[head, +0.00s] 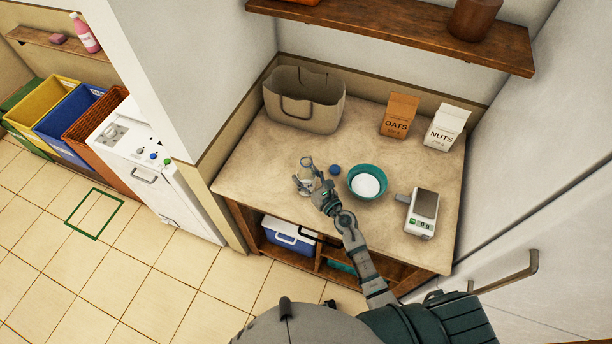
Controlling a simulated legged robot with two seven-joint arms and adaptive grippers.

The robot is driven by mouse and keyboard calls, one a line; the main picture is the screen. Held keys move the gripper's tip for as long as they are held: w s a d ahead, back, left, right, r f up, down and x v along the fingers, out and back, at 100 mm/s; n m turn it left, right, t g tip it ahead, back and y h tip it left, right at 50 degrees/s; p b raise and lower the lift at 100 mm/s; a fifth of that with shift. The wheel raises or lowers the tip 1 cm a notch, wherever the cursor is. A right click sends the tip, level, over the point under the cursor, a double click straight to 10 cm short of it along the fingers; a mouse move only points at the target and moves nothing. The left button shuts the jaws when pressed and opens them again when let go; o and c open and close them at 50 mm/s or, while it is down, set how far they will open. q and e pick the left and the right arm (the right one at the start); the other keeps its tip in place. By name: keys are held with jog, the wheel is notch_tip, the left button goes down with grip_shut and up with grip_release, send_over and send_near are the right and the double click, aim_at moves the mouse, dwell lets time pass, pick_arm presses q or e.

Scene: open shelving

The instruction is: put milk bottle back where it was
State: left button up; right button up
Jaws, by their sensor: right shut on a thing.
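My right gripper (308,172) reaches over the counter and is shut on a small clear bottle (304,187), which I take to be the milk bottle. The fingers and hand cover much of it, so its contents and whether its base touches the counter are hard to tell. A small round blue cap (334,170) lies on the counter just right of the gripper. A teal bowl (353,188) with white contents stands right of the cap. My left gripper is not in view.
The counter (250,160) also bears a beige bag (325,118), an oats carton (398,113), a nuts carton (445,127) and a scale (423,213). A wooden shelf (400,30) hangs above. A blue-and-white cooler (288,235) sits below. The counter's left part is clear.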

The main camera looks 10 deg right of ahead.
jog(key=o, duration=1.6)
jog(key=shift+o, duration=0.2)
jog(key=shift+s, duration=0.1)
jog(key=b+v, duration=0.1)
jog(key=v, duration=1)
jog(key=shift+s+d, duration=0.25)
jog(key=shift+s, duration=0.2)
